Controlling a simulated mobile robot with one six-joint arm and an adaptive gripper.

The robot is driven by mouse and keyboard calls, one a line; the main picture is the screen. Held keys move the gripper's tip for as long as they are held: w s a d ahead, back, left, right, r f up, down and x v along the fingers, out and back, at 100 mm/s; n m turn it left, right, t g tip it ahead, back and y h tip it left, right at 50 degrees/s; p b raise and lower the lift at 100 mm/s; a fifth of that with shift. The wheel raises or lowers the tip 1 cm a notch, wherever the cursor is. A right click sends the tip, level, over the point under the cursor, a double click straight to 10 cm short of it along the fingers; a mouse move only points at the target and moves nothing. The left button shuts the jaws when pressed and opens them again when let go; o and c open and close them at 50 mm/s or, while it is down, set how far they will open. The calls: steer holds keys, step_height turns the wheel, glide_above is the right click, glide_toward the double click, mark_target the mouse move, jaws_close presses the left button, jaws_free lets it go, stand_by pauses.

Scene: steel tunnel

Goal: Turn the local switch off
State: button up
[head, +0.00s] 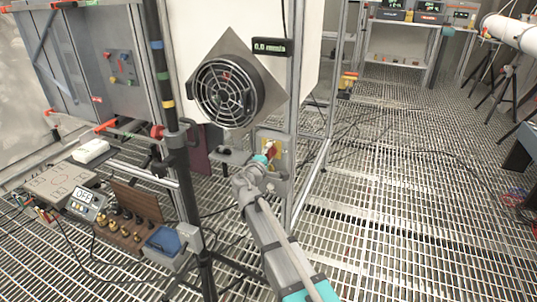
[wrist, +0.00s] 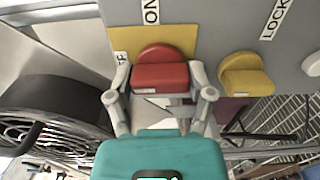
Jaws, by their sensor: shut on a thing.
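The local switch is a red knob (wrist: 160,77) on a yellow plate (wrist: 182,38) in the wrist view. An ON label (wrist: 151,11) stands above the plate, and a partly hidden label ending in F is at its left. My gripper (wrist: 159,90) has one finger on each side of the knob and is shut on it. In the head view the red knob (head: 270,148) shows small at the tip of my gripper (head: 264,158), on the panel by the metal post. The fingers partly hide it there.
A yellow knob (wrist: 247,78) and a LOCK label (wrist: 275,20) are to the right of the switch. A dark stand (head: 180,150) is left of my arm. Grated floor (head: 385,190) is open on the right.

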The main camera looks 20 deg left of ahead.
steer(key=o, duration=1.1)
steer(key=shift+s, duration=0.1)
steer(key=s, duration=1.1)
steer(key=shift+s+a, duration=0.4)
steer(key=shift+a, duration=0.05)
